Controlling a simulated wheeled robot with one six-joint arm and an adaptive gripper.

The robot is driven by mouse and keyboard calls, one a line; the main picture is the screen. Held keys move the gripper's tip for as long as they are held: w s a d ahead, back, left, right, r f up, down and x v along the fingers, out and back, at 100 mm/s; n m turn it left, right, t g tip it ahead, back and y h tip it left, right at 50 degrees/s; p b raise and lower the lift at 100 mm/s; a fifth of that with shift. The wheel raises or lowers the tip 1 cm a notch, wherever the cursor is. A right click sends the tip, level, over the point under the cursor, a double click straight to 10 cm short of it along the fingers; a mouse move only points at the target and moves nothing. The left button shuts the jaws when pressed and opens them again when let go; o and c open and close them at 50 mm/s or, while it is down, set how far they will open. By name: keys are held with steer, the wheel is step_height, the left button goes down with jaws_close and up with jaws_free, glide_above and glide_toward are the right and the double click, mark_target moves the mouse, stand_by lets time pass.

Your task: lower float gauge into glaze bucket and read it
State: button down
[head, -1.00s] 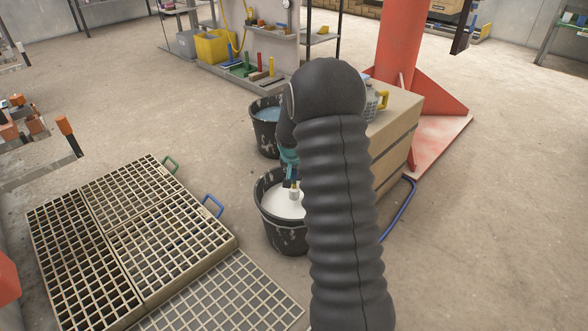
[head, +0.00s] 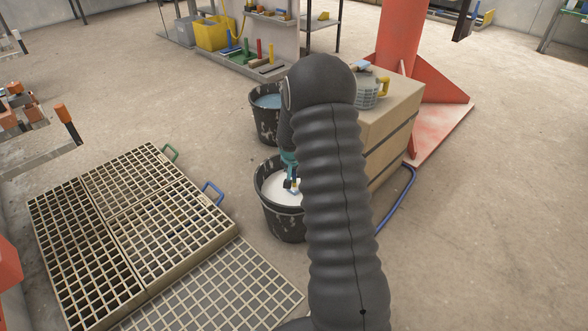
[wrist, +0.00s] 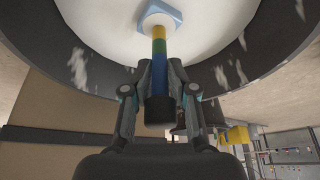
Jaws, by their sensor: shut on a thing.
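My gripper (wrist: 159,78) is shut on the float gauge (wrist: 159,50), around its banded stem. The stem shows yellow, green and blue bands and a black end towards my palm. A pale blue, faceted piece (wrist: 158,17) sits at its far end, against the white glaze; I cannot tell how deep it is. In the head view my gripper (head: 291,181) is at the black, splashed glaze bucket (head: 280,228), low over the white glaze (head: 275,189). My arm hides the bucket's right side.
A second dark bucket (head: 264,128) with bluish liquid stands behind. A wooden cabinet (head: 398,130) with a yellow-handled jug (head: 366,92) is to the right, by a red column (head: 402,40). Slatted grates (head: 165,262) lie left. Open floor lies behind the grates.

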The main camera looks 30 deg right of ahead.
steer(key=shift+f, duration=0.25)
steer(key=c, duration=0.8)
jaws_free()
steer(key=shift+c, duration=0.2)
steer(key=v, duration=1.2)
